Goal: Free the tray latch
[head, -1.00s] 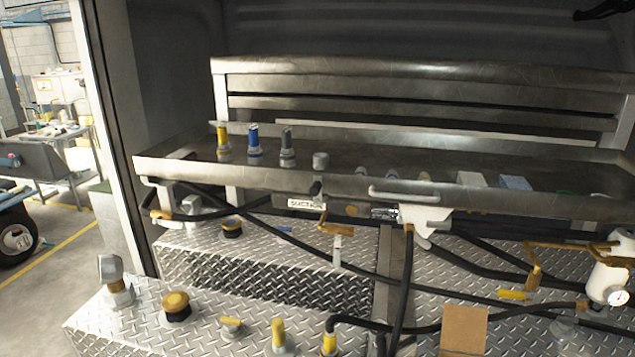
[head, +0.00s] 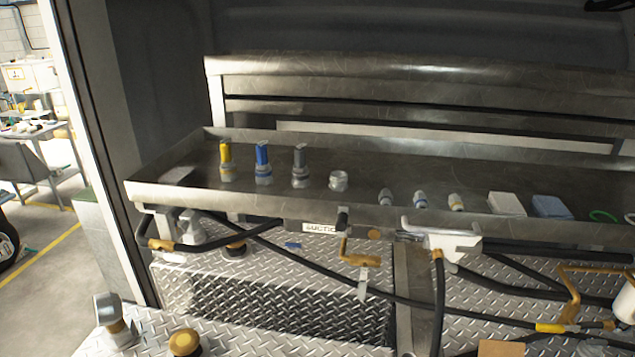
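A long metal tray (head: 300,207) runs across the middle of the head view, its front lip facing me. Below the lip, right of centre, is a white bracket (head: 450,242) with a chrome bar handle (head: 438,231). Left of it a small dark knob (head: 342,221) stands beside the "SUCTION" label (head: 320,228), with a brass lever (head: 357,258) under it. I cannot tell for certain which of these parts is the tray latch. Neither of my grippers shows in the view.
The tray holds yellow (head: 226,162), blue (head: 263,165) and grey (head: 299,167) topped fittings, smaller fittings and two blocks. Black hoses (head: 439,295) cross below it over diamond plate boxes (head: 290,310). A capped brass fitting (head: 184,342) stands at the lower left. Open floor lies far left.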

